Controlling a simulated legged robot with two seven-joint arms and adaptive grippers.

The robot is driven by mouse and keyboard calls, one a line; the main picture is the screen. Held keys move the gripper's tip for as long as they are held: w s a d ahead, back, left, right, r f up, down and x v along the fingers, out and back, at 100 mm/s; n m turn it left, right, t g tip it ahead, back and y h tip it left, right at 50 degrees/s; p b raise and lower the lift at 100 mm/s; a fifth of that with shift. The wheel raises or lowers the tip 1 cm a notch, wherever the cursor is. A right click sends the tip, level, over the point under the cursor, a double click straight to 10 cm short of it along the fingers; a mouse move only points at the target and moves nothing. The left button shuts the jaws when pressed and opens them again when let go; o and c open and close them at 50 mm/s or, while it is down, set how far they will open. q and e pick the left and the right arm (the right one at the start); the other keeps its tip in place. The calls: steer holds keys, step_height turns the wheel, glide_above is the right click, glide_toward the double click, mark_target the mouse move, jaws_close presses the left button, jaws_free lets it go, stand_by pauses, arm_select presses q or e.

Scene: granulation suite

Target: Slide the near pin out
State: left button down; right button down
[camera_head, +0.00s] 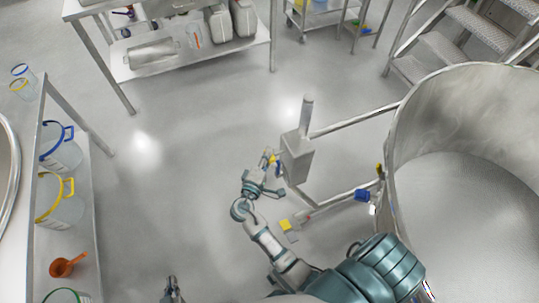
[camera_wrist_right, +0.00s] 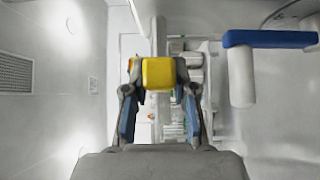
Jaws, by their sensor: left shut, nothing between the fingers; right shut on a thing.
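My right gripper (camera_head: 270,160) reaches the grey metal post with a box-like body (camera_head: 297,158) beside the big steel vessel. In the right wrist view, the right gripper (camera_wrist_right: 160,75) is shut on a yellow block (camera_wrist_right: 158,74), which looks like the grip of the pin. The pin's shaft is hidden, so I cannot tell how far it sits in the post. My left gripper (camera_head: 173,290) is at the bottom edge, shut and empty, far from the post.
The open steel vessel (camera_head: 465,170) fills the right side, with frame bars (camera_head: 345,190) running to the post. A blue part (camera_head: 362,195) and a yellow square (camera_head: 285,225) are near it. A shelf with jugs (camera_head: 60,150) stands left. The floor between is clear.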

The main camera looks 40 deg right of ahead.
steer(key=shift+a+f, duration=0.15)
steer(key=shift+a, duration=0.3)
steer(key=c, duration=1.4)
jaws_free()
steer(key=o, duration=0.5)
steer(key=shift+d, duration=0.3)
steer(key=shift+d+f, duration=0.1)
steer(key=shift+d, duration=0.3)
steer(key=shift+a, duration=0.2)
arm_select(q)
steer(key=shift+s+d, duration=0.1)
steer(key=shift+d, duration=0.05)
arm_select(e)
steer(key=v, duration=0.7)
steer(key=shift+s+d, duration=0.1)
steer(key=shift+s, duration=0.05)
